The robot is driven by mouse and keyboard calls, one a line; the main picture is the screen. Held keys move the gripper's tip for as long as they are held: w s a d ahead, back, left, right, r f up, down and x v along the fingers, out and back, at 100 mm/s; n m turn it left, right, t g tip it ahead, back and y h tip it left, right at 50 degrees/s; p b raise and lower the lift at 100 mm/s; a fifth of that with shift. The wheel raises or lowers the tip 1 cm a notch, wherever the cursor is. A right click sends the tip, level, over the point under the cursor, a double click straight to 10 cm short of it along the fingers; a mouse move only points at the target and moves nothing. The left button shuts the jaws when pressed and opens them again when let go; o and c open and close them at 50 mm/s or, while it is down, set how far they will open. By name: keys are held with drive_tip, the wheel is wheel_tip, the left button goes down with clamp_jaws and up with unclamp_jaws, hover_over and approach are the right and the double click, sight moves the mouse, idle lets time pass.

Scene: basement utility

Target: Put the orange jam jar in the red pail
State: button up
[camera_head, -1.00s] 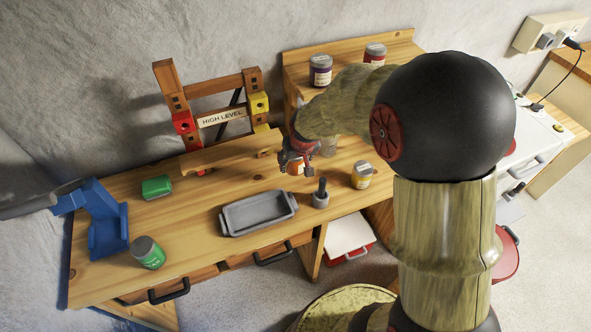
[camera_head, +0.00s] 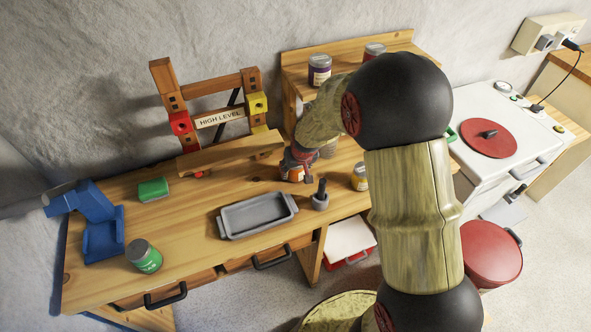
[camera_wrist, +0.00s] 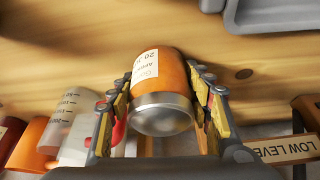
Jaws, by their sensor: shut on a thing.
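The orange jam jar (camera_wrist: 168,75) has a silver lid and a white label. In the wrist view it sits between both fingers of my gripper (camera_wrist: 160,92), which is shut on it. In the head view the jar (camera_head: 291,173) shows partly behind my gripper (camera_head: 299,169), over the back of the wooden bench; I cannot tell whether it touches the wood. A red round vessel (camera_head: 491,252), which looks like the red pail, stands low at the right, beyond my arm and far from my gripper. Its inside is not clear.
A grey tray (camera_head: 257,214), a pestle in a mortar (camera_head: 320,196) and a yellow jar (camera_head: 360,177) stand close by. A "HIGH LEVEL" rack (camera_head: 222,118) and a raised shelf (camera_head: 292,75) are behind. A white appliance with a red disc (camera_head: 488,138) is at right.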

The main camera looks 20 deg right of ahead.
drive_tip(key=shift+f, duration=0.1)
drive_tip(key=o, duration=1.6)
drive_tip(key=shift+o, duration=0.5)
